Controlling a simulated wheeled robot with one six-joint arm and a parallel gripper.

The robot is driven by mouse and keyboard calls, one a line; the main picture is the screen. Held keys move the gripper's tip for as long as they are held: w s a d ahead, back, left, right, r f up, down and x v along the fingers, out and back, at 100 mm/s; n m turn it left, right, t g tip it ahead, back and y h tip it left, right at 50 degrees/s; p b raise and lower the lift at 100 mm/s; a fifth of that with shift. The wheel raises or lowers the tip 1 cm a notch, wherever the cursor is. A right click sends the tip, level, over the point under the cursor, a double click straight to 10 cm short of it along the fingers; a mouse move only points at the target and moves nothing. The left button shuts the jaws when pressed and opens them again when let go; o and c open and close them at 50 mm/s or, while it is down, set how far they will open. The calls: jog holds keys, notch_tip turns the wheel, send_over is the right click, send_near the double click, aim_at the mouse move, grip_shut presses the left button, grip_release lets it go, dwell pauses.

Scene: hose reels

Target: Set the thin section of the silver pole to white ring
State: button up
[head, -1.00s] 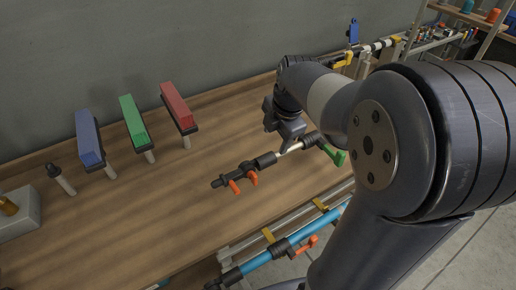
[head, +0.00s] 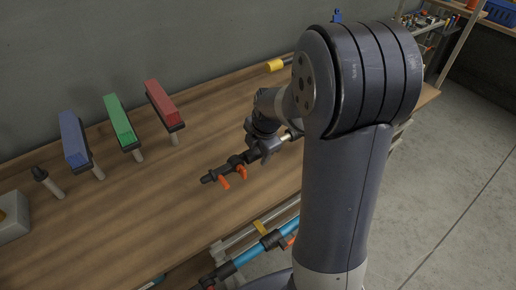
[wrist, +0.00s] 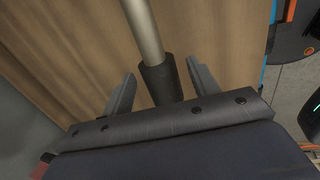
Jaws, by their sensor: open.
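The silver pole (wrist: 145,32) shows in the wrist view as a bare metal tube. It runs from the top edge into a dark collar (wrist: 160,82). My gripper (wrist: 160,68) is open, with one finger on each side of the collar, and a gap shows on both sides. In the head view my gripper (head: 266,148) is at the pole's dark near section (head: 222,172), which has orange levers. My arm hides most of the pole beyond it. I cannot make out a white ring or which section is thin.
Blue (head: 74,139), green (head: 119,120) and red (head: 161,101) blocks stand on short posts at the left of the wooden bench (head: 150,215). The bench between is clear.

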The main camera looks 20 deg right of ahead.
aim_at(234, 162)
jog(key=shift+c, duration=0.4)
grip_shut()
jog(key=a, duration=0.2)
jog(key=s+a+b, duration=0.1)
jog(key=a, duration=0.2)
jog(key=s+a, duration=0.1)
jog(key=a, duration=0.1)
jog(key=shift+s+a+b, duration=0.25)
jog(key=shift+a+b, duration=0.1)
jog(key=shift+o, duration=0.4)
grip_release()
jog(key=a+v, duration=0.1)
jog(key=v, duration=0.9)
jog(key=shift+d+r, duration=0.4)
jog(key=shift+d, duration=0.1)
jog(key=shift+s+f, duration=0.1)
